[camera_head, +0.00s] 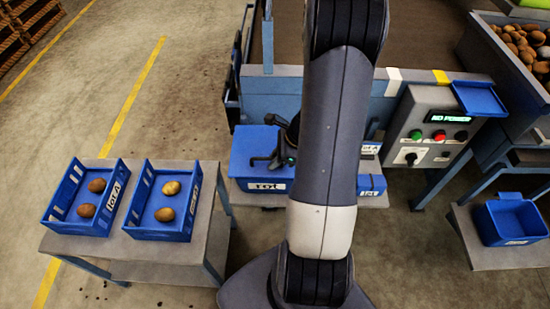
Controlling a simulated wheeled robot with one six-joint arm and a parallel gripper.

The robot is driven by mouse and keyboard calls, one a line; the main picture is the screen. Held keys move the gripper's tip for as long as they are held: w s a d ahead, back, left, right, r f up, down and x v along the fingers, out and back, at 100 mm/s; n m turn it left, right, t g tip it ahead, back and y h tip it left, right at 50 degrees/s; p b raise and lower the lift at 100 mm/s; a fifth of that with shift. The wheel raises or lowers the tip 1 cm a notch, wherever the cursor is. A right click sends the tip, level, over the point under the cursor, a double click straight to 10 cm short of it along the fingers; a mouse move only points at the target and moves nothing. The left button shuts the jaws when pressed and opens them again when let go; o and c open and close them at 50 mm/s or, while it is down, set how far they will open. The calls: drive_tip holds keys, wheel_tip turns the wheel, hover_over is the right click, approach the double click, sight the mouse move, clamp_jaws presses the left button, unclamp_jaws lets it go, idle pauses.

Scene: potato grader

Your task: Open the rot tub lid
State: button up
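The rot tub (243,185) is blue, with a white label reading "rot" on its front. It stands on a low grey shelf near the middle of the head view. Its flat blue lid (250,143) appears to lie closed across the top. My gripper (257,161) is dark and sits at the lid, near the front edge above the label. Its wrist covers the right part of the lid. I cannot tell whether the fingers touch the lid or whether they are open or shut.
Two blue crates (53,216) (145,220) with potatoes stand on a grey table (110,250) at left. A control box (424,118) reading "NO POWER" is right of my arm. Another blue tub (488,225) stands at far right. Potatoes (524,48) fill a bin at upper right.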

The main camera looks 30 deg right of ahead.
clamp_jaws()
drive_tip(key=shift+r, duration=0.1)
